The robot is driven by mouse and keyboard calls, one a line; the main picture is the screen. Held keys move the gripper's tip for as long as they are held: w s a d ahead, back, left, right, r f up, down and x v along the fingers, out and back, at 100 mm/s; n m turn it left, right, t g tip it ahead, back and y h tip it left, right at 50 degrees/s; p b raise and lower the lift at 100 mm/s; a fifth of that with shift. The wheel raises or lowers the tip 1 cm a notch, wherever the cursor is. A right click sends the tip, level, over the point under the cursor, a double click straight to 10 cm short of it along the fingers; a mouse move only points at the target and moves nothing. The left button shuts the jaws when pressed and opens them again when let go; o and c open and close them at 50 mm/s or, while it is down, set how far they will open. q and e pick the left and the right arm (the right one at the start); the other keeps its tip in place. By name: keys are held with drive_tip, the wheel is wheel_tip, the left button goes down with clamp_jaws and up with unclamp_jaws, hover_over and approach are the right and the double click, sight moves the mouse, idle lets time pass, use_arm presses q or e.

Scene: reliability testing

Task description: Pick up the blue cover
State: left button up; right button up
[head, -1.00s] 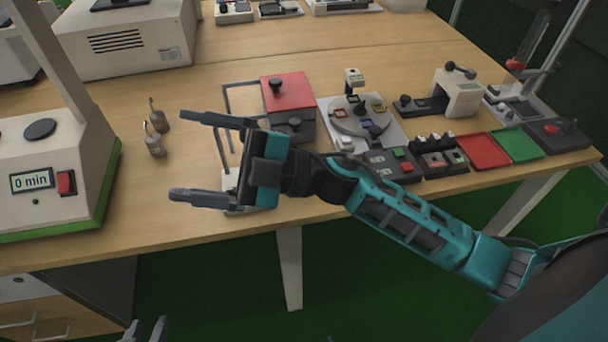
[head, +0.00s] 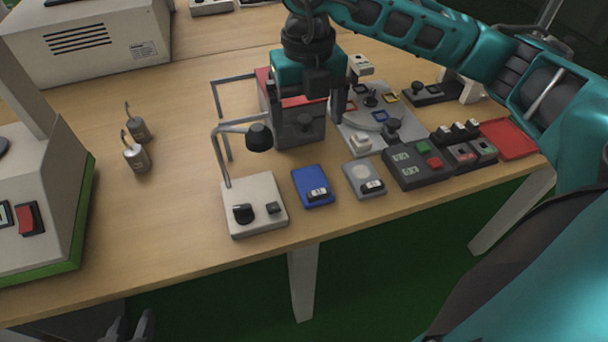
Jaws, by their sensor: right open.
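A flat blue box (head: 313,184) with a small black-and-white switch or display lies near the table's front edge, between a white lamp stand and a grey box.
The white lamp stand (head: 253,215) with a bent arm stands left of the blue box. A grey box (head: 363,180) and a button panel (head: 417,164) are to its right. The red-topped box (head: 299,127) is behind. Two metal weights (head: 136,158) stand at left; table around them is clear.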

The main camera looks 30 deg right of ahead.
drive_tip(key=b, duration=0.1)
hover_over(307, 171)
drive_tip(key=f, duration=0.7)
drive_tip(key=shift+s+a+f, duration=0.1)
drive_tip(key=shift+s+a, duration=0.05)
drive_tip(key=shift+s, duration=0.15)
drive_tip(key=f, duration=0.3)
drive_tip(key=f+b, duration=0.1)
drive_tip(key=f, duration=0.1)
drive_tip(key=shift+w+f, duration=0.3)
drive_tip(key=c, duration=1.1)
drive_tip(key=shift+c, duration=0.2)
drive_tip(key=shift+r, duration=0.1)
